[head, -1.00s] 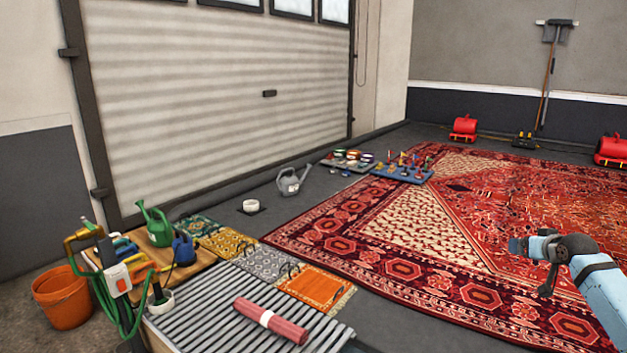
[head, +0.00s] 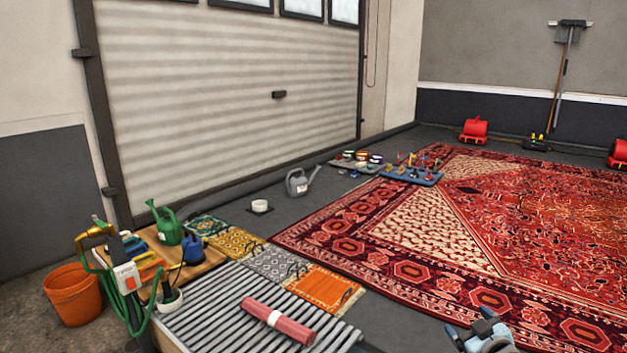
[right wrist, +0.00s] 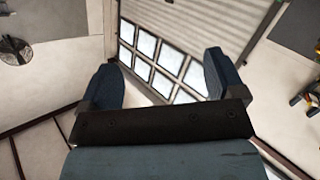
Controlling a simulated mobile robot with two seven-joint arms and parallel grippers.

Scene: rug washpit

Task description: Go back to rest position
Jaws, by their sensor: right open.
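My right gripper (head: 466,335) is at the bottom edge of the head view, right of centre, in front of the large red patterned rug (head: 420,250). In the right wrist view its two blue fingers (right wrist: 160,85) stand wide apart with nothing between them. Beyond them that view shows the garage door windows and pale walls. My left gripper is not in view.
At lower left a slatted bench (head: 215,320) carries a rolled pink rug (head: 290,327). Small patterned mats, a green watering can (head: 167,226) and a blue one stand by it. An orange bucket (head: 73,293) is far left. A grey watering can (head: 299,182) stands by the door.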

